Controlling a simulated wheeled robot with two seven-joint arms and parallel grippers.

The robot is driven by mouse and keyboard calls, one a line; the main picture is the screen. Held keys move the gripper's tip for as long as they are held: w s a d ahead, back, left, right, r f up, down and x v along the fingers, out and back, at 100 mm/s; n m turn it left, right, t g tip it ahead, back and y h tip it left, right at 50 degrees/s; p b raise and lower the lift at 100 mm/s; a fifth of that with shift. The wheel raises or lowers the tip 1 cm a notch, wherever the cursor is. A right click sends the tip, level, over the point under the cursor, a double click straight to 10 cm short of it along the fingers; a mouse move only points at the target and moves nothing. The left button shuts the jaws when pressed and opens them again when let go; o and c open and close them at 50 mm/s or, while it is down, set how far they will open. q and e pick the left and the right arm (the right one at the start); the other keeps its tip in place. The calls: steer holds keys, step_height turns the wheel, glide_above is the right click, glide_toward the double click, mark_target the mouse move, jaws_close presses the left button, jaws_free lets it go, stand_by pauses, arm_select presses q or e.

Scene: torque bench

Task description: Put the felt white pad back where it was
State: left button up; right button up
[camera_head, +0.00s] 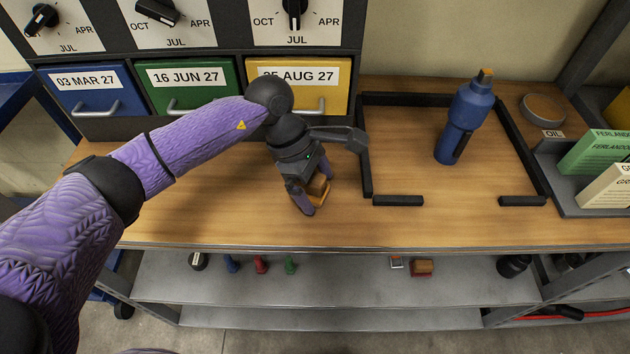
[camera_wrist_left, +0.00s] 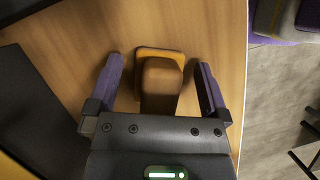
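My left gripper (camera_head: 313,192) is low over the bench (camera_head: 230,215), in front of the yellow drawer. In the left wrist view its two purple fingers (camera_wrist_left: 159,64) stand apart, open. A brown block with an orange-yellow base (camera_wrist_left: 160,80) lies between them, with a visible gap to each finger. The same block (camera_head: 318,188) is partly hidden by the gripper in the head view. I cannot make out a plainly white felt pad; whether this block has white felt underneath is hidden. My right gripper is not in view.
A blue bottle (camera_head: 465,120) stands inside a black frame (camera_head: 398,200) right of the gripper. Blue (camera_head: 92,90), green (camera_head: 190,85) and yellow (camera_head: 330,98) date-labelled drawers stand behind. The lower shelf (camera_head: 340,290) holds several small items, including an orange-brown block (camera_head: 421,268). The bench front-left is clear.

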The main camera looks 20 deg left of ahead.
arm_select(q)
steer(key=p+v, duration=0.3)
steer(key=v, duration=0.9)
steer(key=shift+r, duration=0.2)
